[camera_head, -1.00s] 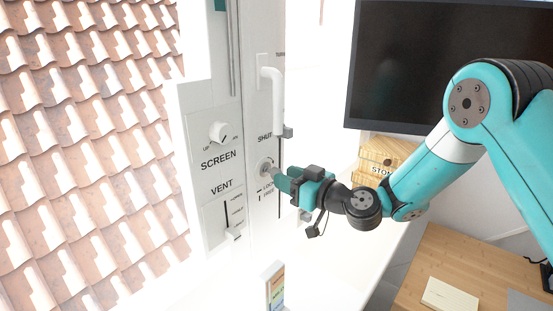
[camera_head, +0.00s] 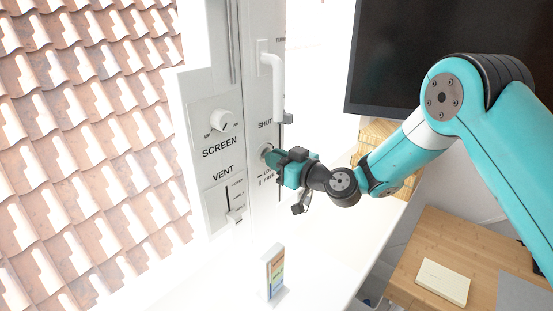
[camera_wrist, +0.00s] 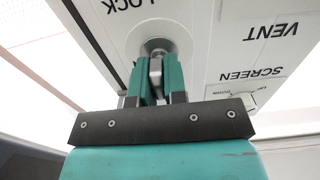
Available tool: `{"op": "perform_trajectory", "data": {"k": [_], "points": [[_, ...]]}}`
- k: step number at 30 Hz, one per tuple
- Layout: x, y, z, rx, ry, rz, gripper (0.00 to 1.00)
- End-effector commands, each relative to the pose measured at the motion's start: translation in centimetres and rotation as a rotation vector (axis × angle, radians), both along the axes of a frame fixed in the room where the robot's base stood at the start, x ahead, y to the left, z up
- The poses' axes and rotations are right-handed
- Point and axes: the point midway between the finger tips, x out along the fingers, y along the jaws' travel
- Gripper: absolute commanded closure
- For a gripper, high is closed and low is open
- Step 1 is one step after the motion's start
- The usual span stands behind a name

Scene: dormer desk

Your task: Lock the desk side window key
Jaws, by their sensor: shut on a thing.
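The window key sits in a round lock (camera_head: 265,151) on the white window frame, beside the LOCK and FREE marks and below the white handle (camera_head: 275,85). My gripper (camera_head: 273,158) reaches it from the right and covers most of it in the head view. In the wrist view my gripper (camera_wrist: 156,85) is shut on the grey key (camera_wrist: 155,72), with one teal finger on each side. The round metal collar (camera_wrist: 158,47) of the lock shows just beyond the fingertips. The word LOCK appears upside down there. The key's exact angle is hard to tell.
Left of the lock are the SCREEN knob (camera_head: 221,120) and the VENT slider (camera_head: 235,216). A dark monitor (camera_head: 430,55) hangs at upper right. A small coloured card stand (camera_head: 275,273) stands on the white sill below. A wooden desk (camera_head: 418,263) is at lower right.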

Motion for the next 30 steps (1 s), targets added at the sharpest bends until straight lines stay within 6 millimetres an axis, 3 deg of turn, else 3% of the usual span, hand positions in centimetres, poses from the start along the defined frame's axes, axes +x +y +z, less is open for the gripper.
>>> {"op": "perform_trajectory", "data": {"k": [11,30], "points": [[0.02,-0.07,-0.23,0.084,0.106,-0.001,1.0],[0.21,-0.17,-0.16,0.445,0.567,0.0,1.0]]}}
